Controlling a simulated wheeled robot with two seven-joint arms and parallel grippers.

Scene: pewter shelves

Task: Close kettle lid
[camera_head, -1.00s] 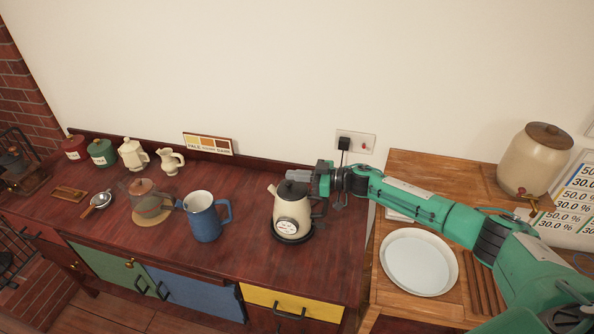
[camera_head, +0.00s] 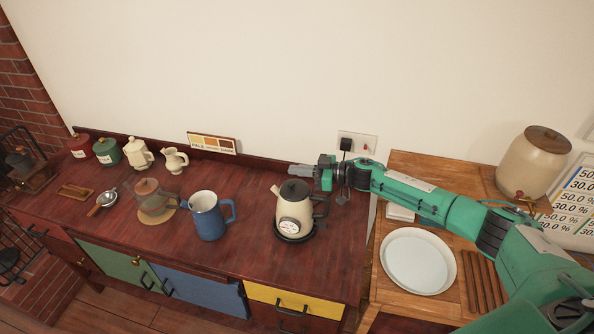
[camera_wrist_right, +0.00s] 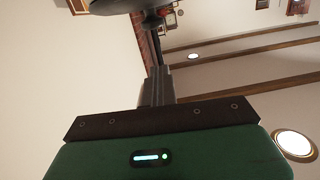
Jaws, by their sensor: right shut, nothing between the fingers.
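The cream kettle (camera_head: 290,211) stands on its dark base (camera_head: 295,236), with a round dial on its front, its spout to the left and a black handle (camera_head: 321,207) to the right. Its black lid (camera_head: 294,190) lies over the top and looks down, though a small gap could not be made out. My right gripper (camera_head: 299,170) is shut and empty, just behind and above the lid, apart from it in the picture. In the right wrist view the shut fingers (camera_wrist_right: 157,87) point up toward a dark rounded thing, probably the lid (camera_wrist_right: 122,5). My left gripper is out of view.
A blue mug (camera_head: 207,216) stands left of the kettle. A glass server (camera_head: 150,198) and cream jugs (camera_head: 139,153) are further left. The wall outlet with plug (camera_head: 346,144) is behind my right wrist. A white plate (camera_head: 418,262) lies on the wooden counter at right.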

